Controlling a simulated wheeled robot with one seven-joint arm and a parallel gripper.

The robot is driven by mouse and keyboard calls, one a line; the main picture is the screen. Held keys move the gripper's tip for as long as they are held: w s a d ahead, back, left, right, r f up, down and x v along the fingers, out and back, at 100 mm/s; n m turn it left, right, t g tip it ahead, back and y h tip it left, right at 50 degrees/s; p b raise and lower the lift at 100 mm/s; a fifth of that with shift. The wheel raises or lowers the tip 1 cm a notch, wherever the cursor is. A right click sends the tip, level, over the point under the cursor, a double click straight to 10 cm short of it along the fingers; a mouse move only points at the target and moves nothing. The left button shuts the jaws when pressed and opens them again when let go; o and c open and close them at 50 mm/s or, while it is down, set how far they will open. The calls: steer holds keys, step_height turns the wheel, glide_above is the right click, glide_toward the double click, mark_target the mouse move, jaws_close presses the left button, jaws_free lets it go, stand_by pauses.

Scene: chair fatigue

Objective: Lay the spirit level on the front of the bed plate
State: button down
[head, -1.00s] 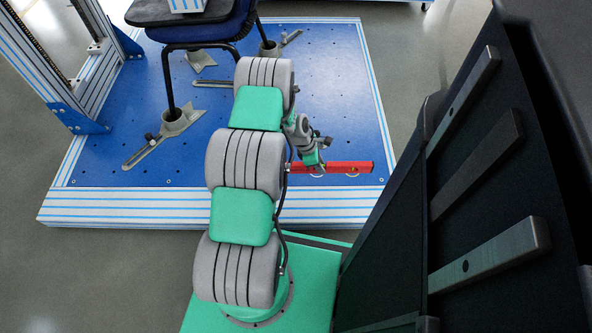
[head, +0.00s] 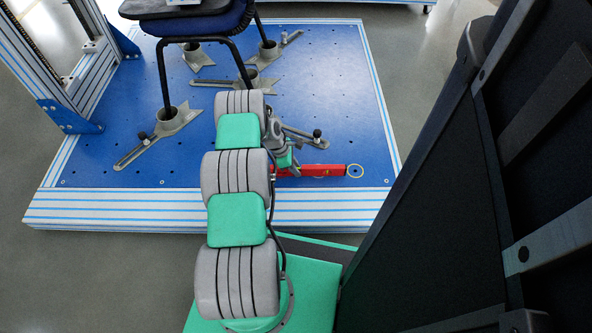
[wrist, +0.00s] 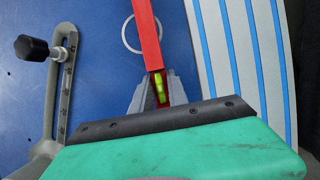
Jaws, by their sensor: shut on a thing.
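The red spirit level (head: 325,170) lies lengthwise along the front of the blue bed plate (head: 210,163) in the head view, low over it. I cannot tell whether it touches the plate. My gripper (head: 284,168) is shut on its left part. In the wrist view my gripper (wrist: 160,88) grips the level (wrist: 148,40) near a yellow-green vial. A ring (wrist: 141,33) is partly covered by the level in the wrist view.
A slotted clamp foot with a black knob (head: 317,134) lies behind the level; it also shows in the wrist view (wrist: 30,47). The chair (head: 205,40) stands on the plate behind my arm. A dark cabinet-like body (head: 490,170) fills the right side.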

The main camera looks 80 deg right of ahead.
steer(key=shift+f, duration=0.1)
steer(key=c, duration=1.3)
jaws_free()
